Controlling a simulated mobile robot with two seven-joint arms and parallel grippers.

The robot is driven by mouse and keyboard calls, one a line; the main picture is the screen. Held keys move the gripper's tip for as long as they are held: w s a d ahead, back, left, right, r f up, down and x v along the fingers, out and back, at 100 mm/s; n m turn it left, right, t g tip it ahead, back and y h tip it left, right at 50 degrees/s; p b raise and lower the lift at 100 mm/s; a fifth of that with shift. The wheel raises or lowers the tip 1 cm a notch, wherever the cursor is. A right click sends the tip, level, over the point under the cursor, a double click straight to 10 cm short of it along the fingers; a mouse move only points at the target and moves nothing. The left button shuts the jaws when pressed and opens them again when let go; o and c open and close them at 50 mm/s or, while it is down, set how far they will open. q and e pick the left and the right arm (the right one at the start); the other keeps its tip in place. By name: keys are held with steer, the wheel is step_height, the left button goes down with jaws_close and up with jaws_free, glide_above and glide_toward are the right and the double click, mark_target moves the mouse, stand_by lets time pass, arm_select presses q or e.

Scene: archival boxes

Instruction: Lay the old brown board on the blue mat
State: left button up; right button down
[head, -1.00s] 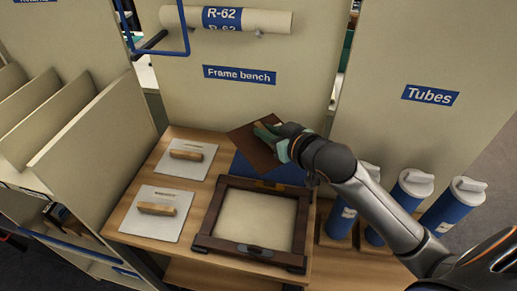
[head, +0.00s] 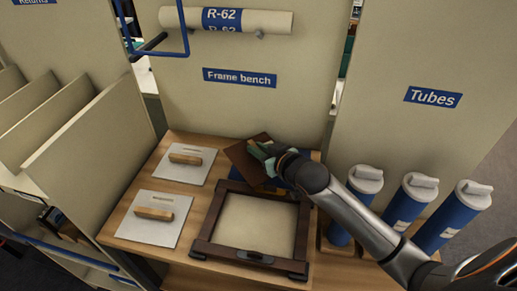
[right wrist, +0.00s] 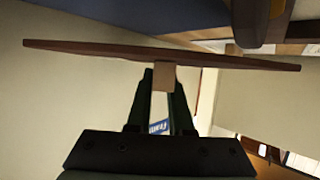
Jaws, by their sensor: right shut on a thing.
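The old brown board (head: 243,160) is in my right gripper (head: 263,154), over the back of the bench. In the right wrist view the board (right wrist: 110,53) shows edge-on as a thin dark strip, slightly tilted. The gripper fingers (right wrist: 162,95) are closed on a small tan block on the board's face. The blue mat (head: 277,183) lies on the bench below, mostly hidden by the board, the gripper and the arm. I cannot tell whether the board touches it. My left gripper is out of view.
A dark wooden frame (head: 211,228) lies in front of the mat. Two grey plates with wooden handles, a back one (head: 190,174) and a front one (head: 148,231), lie to the left. Several blue tubes (head: 407,207) with white caps stand to the right. An upright panel (head: 240,110) rises behind.

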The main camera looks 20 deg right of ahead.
steer(key=shift+f, duration=0.5)
steer(key=c, duration=0.8)
jaws_free()
steer(key=shift+r, duration=0.2)
steer(key=v, duration=0.8)
steer(key=p+v, duration=0.1)
steer(key=v, duration=0.3)
steer(key=shift+r, duration=0.35)
